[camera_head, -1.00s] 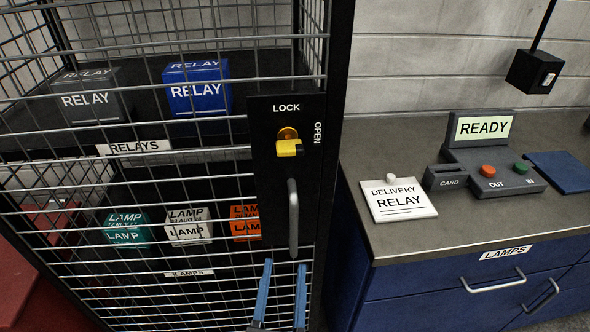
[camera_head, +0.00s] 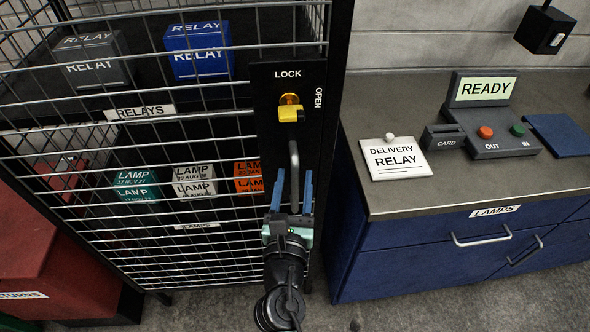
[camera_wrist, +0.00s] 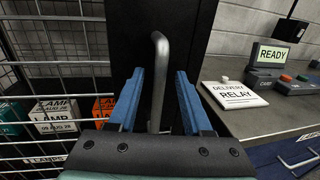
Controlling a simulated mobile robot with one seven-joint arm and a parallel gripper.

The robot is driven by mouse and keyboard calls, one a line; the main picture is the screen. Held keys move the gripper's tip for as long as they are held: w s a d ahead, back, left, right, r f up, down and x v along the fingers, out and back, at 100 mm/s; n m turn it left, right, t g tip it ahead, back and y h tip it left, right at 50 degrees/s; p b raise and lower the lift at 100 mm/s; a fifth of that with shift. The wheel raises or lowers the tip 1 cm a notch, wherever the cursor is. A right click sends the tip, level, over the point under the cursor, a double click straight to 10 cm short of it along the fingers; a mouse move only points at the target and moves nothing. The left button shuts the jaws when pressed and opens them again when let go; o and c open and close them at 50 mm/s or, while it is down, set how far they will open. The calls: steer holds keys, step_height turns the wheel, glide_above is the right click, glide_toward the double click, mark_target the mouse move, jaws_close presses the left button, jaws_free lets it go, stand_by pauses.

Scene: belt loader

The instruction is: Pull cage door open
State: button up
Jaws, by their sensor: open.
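The cage door (camera_head: 150,222) is a wire mesh panel with a black lock plate (camera_head: 268,130); it appears shut. A yellow key (camera_head: 291,114) sits in the lock, between the words LOCK and OPEN. The grey vertical bar handle (camera_head: 294,165) is below the key. My gripper (camera_head: 291,190) is open, with its blue fingers on either side of the handle's lower part. In the wrist view the handle (camera_wrist: 158,75) stands between the two fingers (camera_wrist: 158,95), with gaps on both sides. Whether the fingers reach past the bar is hard to tell.
Relay boxes (camera_head: 197,51) and lamp boxes (camera_head: 195,182) stand on shelves behind the mesh. At right is a counter (camera_head: 400,205) with a DELIVERY RELAY card (camera_head: 394,158), a READY console (camera_head: 490,130) and blue drawers (camera_head: 480,235). A red bin (camera_head: 60,250) is at lower left.

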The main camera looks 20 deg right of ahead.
steer(key=shift+x, duration=0.95)
jaws_close()
stand_by(0.8)
